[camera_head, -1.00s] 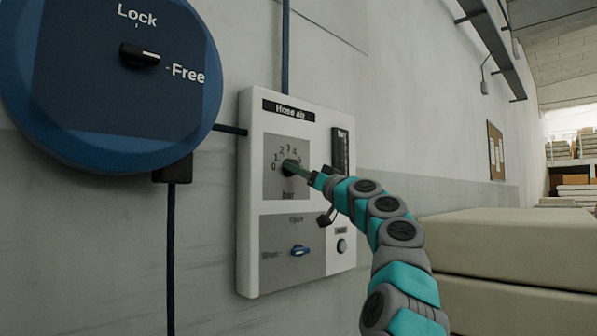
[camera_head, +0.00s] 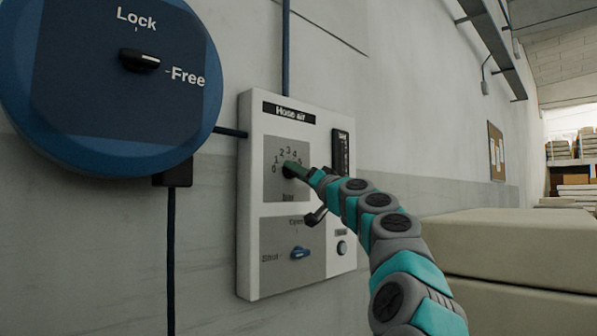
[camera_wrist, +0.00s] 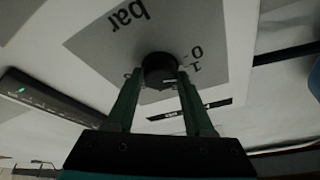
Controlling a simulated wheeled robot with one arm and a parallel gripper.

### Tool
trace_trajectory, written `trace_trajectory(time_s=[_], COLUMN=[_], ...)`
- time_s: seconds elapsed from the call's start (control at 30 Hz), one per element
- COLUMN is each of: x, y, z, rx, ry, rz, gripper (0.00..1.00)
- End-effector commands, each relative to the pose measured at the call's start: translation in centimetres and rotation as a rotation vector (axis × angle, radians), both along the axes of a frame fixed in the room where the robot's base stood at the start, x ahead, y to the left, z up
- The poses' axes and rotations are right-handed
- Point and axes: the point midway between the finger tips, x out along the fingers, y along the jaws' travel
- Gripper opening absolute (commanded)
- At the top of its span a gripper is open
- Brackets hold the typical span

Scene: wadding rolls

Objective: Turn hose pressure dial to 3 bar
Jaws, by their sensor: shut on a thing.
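The hose pressure dial is a black round knob (camera_head: 288,168) on a grey square of the white "Hose air" panel (camera_head: 252,275). Its printed scale runs from 0 upward, with "bar" below. My gripper (camera_head: 295,171) reaches it from the right and covers much of it, so I cannot tell where its pointer stands. In the wrist view the knob (camera_wrist: 160,68) sits between the two green fingers of my gripper (camera_wrist: 161,77), which are shut on its sides. The wrist view shows "bar" and the 0 and 1 marks rotated, with the other numbers hidden.
A blue valve handle (camera_head: 300,253) with Open and Shut marks is lower on the panel, beside a round button (camera_head: 341,247). A blue reel (camera_head: 60,140) with a Lock/Free knob (camera_head: 140,60) is at the left. Pale stacked slabs (camera_head: 510,245) stand at the right.

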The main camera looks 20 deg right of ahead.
Motion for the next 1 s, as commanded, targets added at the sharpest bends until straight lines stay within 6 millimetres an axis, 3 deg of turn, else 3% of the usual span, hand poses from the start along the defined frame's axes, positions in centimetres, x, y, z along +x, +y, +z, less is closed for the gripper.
trace_trajectory(time_s=[1.0], x=[-0.13], y=[0.19], z=[0.47], rx=[0.857], ry=[0.312], rz=[-0.007], gripper=[0.0])
